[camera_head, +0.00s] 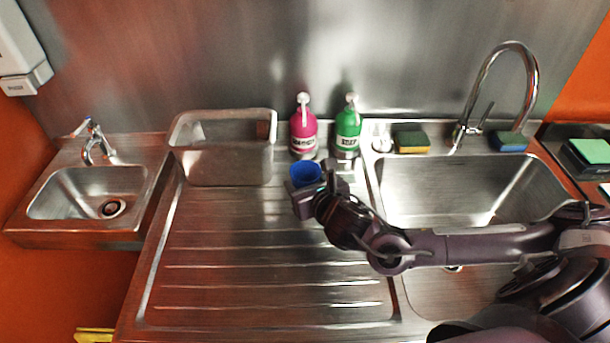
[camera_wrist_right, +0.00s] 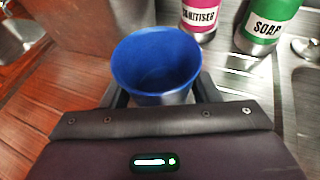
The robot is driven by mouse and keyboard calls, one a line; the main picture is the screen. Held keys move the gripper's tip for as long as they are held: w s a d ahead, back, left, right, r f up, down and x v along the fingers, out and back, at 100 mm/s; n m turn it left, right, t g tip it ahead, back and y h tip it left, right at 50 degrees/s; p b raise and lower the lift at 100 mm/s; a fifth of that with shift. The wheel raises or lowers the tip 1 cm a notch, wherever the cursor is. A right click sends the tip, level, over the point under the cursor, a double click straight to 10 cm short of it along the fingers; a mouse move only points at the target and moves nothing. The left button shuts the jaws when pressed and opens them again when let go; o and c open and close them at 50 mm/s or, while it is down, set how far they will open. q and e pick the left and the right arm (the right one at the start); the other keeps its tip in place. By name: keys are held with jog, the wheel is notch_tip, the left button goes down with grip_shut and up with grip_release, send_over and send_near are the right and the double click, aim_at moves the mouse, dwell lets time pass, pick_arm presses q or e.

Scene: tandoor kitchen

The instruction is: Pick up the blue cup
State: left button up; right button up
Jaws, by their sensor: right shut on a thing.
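The blue cup (camera_head: 305,173) is at the back of the ribbed drainboard, in front of the pink bottle. My right gripper (camera_head: 318,184) is at the cup, its arm coming in from the right. In the right wrist view the cup (camera_wrist_right: 155,65) stands between the two fingers (camera_wrist_right: 155,92), one on each side, and the gripper is shut on it. I look into its open blue mouth; its lower part is hidden by the gripper body. Whether the cup touches the drainboard cannot be told. My left gripper is not in view.
A pink sanitiser bottle (camera_head: 304,130) and green soap bottle (camera_head: 347,130) stand close behind the cup. A metal bin (camera_head: 225,165) stands to the left. A large sink (camera_head: 470,190) with a tall tap is at right. The drainboard's front (camera_head: 260,290) is clear.

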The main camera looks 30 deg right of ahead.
jog(key=s, duration=0.1)
jog(key=s+a+b, duration=0.2)
jog(key=s, duration=0.1)
jog(key=shift+f, duration=0.2)
jog(key=shift+s+a+r+b, duration=0.1)
jog(key=shift+s+a+b, duration=0.2)
jog(key=shift+s+b, duration=0.3)
jog(key=shift+s+a+r+b, duration=0.1)
jog(key=shift+s+a+b, duration=0.25)
jog(key=shift+s, duration=0.35)
jog(key=shift+s, duration=0.1)
dwell(0.9)
